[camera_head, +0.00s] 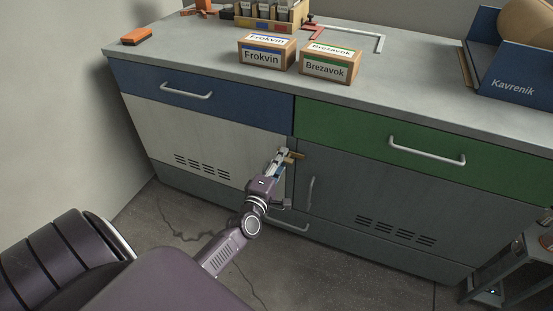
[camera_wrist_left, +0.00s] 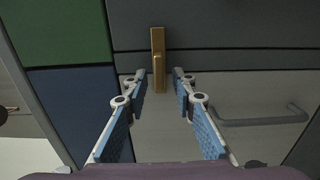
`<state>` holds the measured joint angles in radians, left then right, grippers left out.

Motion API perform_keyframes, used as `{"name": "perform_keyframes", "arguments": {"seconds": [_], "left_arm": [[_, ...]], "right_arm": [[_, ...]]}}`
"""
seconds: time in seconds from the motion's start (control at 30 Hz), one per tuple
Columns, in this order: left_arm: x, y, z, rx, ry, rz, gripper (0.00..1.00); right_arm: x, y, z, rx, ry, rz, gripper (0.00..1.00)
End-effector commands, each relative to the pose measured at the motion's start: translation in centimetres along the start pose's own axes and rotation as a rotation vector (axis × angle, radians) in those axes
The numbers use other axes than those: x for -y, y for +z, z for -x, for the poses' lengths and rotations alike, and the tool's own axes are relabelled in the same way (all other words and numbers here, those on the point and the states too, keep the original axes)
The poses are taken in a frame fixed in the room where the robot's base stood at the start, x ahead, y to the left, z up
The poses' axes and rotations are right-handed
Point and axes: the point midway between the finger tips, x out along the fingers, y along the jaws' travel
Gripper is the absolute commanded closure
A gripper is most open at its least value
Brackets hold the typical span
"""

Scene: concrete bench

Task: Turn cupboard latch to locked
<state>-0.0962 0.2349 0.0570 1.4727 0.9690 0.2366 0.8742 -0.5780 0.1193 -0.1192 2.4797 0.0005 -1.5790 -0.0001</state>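The brass latch (camera_head: 297,155) sits on the seam between the white cupboard door (camera_head: 200,140) and the grey cupboard door (camera_head: 385,195), its bar lying roughly level in the head view. In the left wrist view the latch (camera_wrist_left: 158,48) shows as an upright brass plate with a small raised lever. My left gripper (camera_head: 283,157) is at the latch, at its left end. In the left wrist view its fingers (camera_wrist_left: 159,80) are apart, one on each side of the latch's lower end, with gaps visible. My right gripper is out of view.
A bar handle (camera_head: 311,192) stands out on the grey door, close to the left gripper. Drawer handles project from the blue drawer (camera_head: 140,88) and the green drawer (camera_head: 340,125). Boxes (camera_head: 266,54) stand on the bench top. A cart (camera_head: 515,265) stands at lower right.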

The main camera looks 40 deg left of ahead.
Motion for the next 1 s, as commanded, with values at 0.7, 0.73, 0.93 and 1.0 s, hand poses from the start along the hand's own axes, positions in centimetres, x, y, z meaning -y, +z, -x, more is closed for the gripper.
{"name": "perform_keyframes", "arguments": {"seconds": [0.7,0.73,0.93,1.0], "left_arm": [[0.2,0.0,11.0,0.0,-0.004,0.0,0.75],[0.2,0.0,11.2,0.0,-0.004,0.0,0.75],[0.1,0.0,11.7,0.0,-0.002,0.0,0.75],[0.1,0.0,11.7,0.0,-0.002,0.0,0.75]], "right_arm": [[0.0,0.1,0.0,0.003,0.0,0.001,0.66],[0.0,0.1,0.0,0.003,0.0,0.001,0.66],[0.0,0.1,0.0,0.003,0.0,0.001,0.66],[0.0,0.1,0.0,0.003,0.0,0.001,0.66]]}}
